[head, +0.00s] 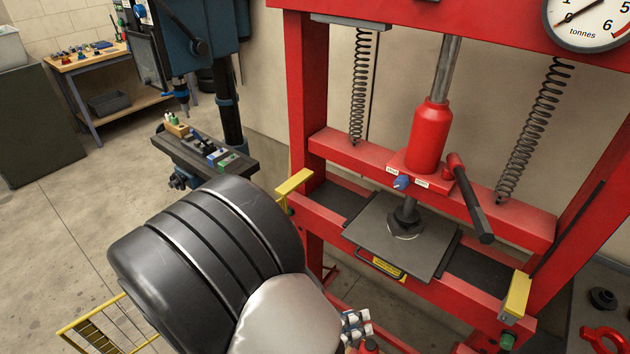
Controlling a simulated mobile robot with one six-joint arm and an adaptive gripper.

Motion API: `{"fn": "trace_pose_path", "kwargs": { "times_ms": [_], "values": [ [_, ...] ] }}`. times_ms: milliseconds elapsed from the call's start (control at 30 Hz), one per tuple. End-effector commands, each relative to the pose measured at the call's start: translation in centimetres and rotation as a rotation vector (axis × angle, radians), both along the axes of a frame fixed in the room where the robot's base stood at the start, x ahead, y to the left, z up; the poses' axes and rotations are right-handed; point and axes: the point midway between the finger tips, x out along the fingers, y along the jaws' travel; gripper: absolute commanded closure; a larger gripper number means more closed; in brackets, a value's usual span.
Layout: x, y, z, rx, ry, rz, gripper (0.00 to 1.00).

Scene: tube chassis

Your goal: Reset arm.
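My arm fills the lower middle of the head view, with a large black ribbed link and a rounded silver cover. A small grey, white and black part (357,326) shows just past the right edge of the silver cover; it seems to be part of my gripper. The rest of the gripper is hidden behind the arm, so its fingertips and anything in them cannot be seen. The arm is in front of and left of the red hydraulic press (432,167). I cannot tell whether it touches the press frame.
The press bed holds a steel plate (372,235) with a dark round part (405,222) on it. The press lever (474,205) juts forward. A blue drill press (205,40) and a wooden workbench (85,63) stand behind left.

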Motion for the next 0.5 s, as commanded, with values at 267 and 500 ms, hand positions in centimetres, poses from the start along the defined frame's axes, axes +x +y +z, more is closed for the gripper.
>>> {"fn": "trace_pose_path", "kwargs": {
  "times_ms": [267,500],
  "values": [
    [-3.1,-5.5,6.4,0.467,-0.426,-0.687,0.72],
    [-6.5,-7.5,10.6,0.824,-0.846,-1.318,0.72]
  ]
}}
